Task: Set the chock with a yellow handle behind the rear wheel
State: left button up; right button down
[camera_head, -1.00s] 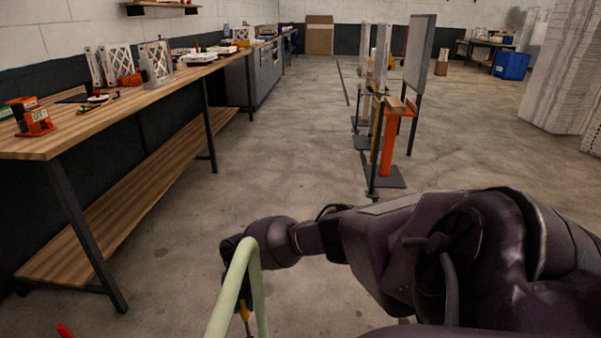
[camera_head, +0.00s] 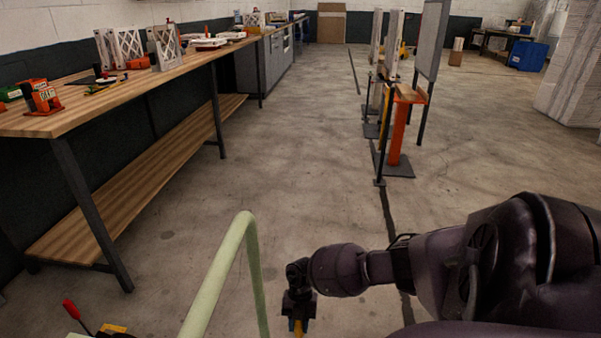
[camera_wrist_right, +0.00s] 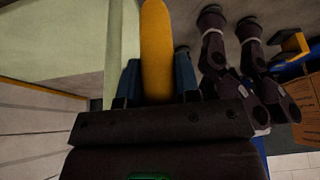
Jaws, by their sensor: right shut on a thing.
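My right gripper (camera_head: 299,306) hangs low at the bottom of the head view, to the right of a pale green rail (camera_head: 207,296). It is shut on a yellow handle (camera_head: 298,327), of which only a small part shows there. In the right wrist view the rounded yellow handle (camera_wrist_right: 157,48) stands between the two blue-grey fingers (camera_wrist_right: 158,82). The chock's body is hidden in both views. No rear wheel can be made out. My left gripper is not in view.
A long wooden workbench (camera_head: 135,98) with a lower shelf runs along the left. An orange post (camera_head: 398,130) and upright panels stand ahead to the right. A red-handled tool (camera_head: 71,309) is at lower left. Open concrete floor lies between.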

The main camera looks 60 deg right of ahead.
aim_at(299, 337)
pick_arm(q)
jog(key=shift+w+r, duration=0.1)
pick_arm(e)
jog(key=shift+w+r, duration=0.15)
jog(key=shift+s+f+b, duration=0.2)
jog(key=shift+f+b, duration=0.25)
jog(key=shift+f, duration=0.55)
jog(key=shift+f+b, duration=0.75)
jog(key=shift+f, duration=0.65)
jog(key=shift+f+b, duration=2.55)
jog(key=shift+f, duration=1.85)
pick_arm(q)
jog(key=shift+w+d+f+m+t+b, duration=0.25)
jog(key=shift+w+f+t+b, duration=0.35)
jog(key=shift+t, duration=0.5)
pick_arm(e)
jog(key=w+a, duration=0.3)
jog(key=w, duration=0.3)
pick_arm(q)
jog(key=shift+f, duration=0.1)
pick_arm(e)
jog(key=shift+w, duration=0.1)
